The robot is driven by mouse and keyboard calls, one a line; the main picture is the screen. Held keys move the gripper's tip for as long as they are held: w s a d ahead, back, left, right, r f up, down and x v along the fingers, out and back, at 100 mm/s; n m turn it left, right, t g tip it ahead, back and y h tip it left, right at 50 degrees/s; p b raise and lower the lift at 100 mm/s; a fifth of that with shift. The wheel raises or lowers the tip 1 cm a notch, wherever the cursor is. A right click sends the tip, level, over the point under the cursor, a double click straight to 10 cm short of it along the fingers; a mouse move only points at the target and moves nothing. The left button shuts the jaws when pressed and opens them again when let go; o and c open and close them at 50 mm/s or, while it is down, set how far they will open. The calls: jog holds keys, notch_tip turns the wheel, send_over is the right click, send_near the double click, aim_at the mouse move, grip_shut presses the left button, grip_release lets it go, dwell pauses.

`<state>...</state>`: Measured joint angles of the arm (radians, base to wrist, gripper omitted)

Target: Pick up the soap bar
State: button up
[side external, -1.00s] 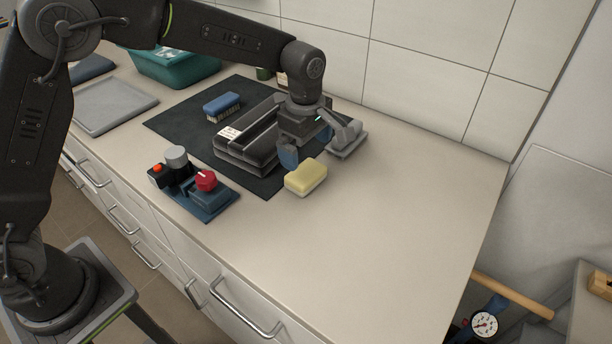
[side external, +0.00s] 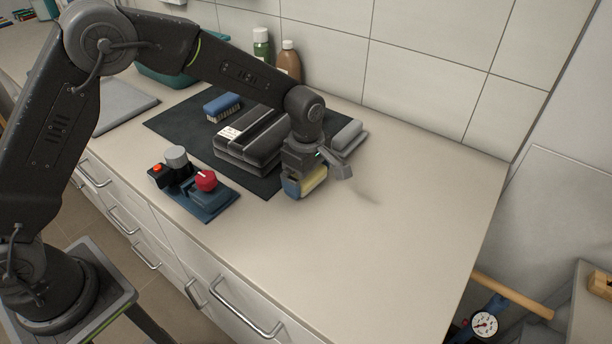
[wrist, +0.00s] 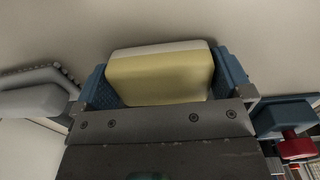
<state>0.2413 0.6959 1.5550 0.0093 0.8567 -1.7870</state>
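The far finger is hidden in the side view.
A black case (side external: 250,155) and a blue brush (side external: 221,106) lie on the dark mat (side external: 180,122). A grey bar on a grey dish (side external: 350,137) is just behind my gripper. A control box with a red knob (side external: 206,181) stands left. The counter at right is clear.

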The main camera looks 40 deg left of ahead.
jog(key=c, duration=0.5)
jog(key=shift+c, duration=0.2)
jog(key=shift+r, duration=0.1)
jog(key=shift+r, duration=0.6)
jog(key=r, duration=0.1)
jog(key=a+r, duration=0.1)
jog(key=r, duration=0.1)
jog(key=shift+a+r, duration=0.1)
jog(key=shift+r, duration=0.2)
jog(key=a+r, duration=0.2)
jog(key=a, duration=0.1)
jog(key=s+a+r, duration=0.1)
jog(key=a+r, duration=0.1)
jog(key=a, duration=0.1)
jog(key=s+a+r, duration=0.1)
jog(key=a+r, duration=0.1)
jog(key=a, duration=0.2)
jog(key=shift+s+a, duration=0.1)
jog(key=shift+s, duration=0.1)
jog(key=o, duration=0.5)
jog(key=shift+c, duration=0.2)
jog(key=c, duration=0.3)
